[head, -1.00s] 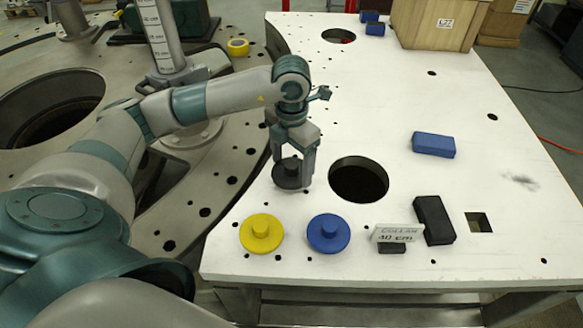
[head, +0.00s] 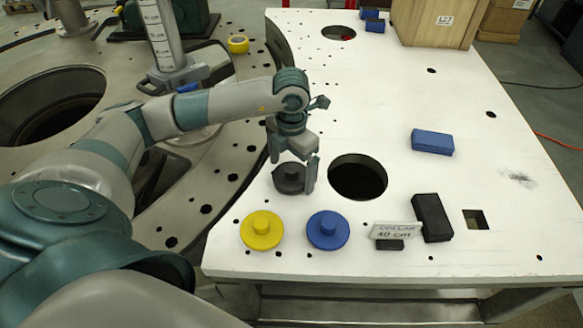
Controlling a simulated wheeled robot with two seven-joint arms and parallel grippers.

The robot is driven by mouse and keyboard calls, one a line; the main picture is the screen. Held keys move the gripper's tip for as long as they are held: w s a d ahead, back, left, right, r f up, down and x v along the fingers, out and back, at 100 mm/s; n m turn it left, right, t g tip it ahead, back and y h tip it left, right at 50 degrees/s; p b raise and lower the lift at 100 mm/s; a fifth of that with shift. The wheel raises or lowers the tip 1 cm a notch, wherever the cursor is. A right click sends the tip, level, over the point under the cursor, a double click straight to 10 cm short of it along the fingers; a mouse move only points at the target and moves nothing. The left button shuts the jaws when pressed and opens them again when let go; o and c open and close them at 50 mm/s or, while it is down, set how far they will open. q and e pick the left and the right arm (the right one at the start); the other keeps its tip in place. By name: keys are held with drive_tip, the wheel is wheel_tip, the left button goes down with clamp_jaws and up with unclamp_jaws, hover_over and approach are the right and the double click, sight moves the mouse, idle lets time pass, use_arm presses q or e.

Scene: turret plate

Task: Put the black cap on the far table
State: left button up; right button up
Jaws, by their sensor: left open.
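The black cap (head: 289,180), a dark disc with a raised knob, sits flat on the white table (head: 390,110), left of the large round hole. My left gripper (head: 293,172) is open right over the cap, with its fingers around the knob area. The right finger hangs beside the cap's right side. The fingers partly hide the cap, and I cannot tell whether they touch it. My right gripper is not in view.
A yellow cap (head: 262,230) and a blue cap (head: 327,230) lie in front. A small sign (head: 396,231), a black block (head: 432,217) and a blue block (head: 432,142) are to the right. A wooden crate (head: 433,22) stands at the back.

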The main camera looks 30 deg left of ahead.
sight(292, 168)
use_arm(q)
drive_tip(key=shift+w+r+b, duration=0.1)
drive_tip(key=shift+r+b, duration=0.2)
drive_tip(key=shift+r, duration=0.2)
wheel_tip(292, 168, up, 11)
drive_tip(key=b, duration=0.4)
drive_tip(key=shift+a, duration=0.1)
idle(0.3)
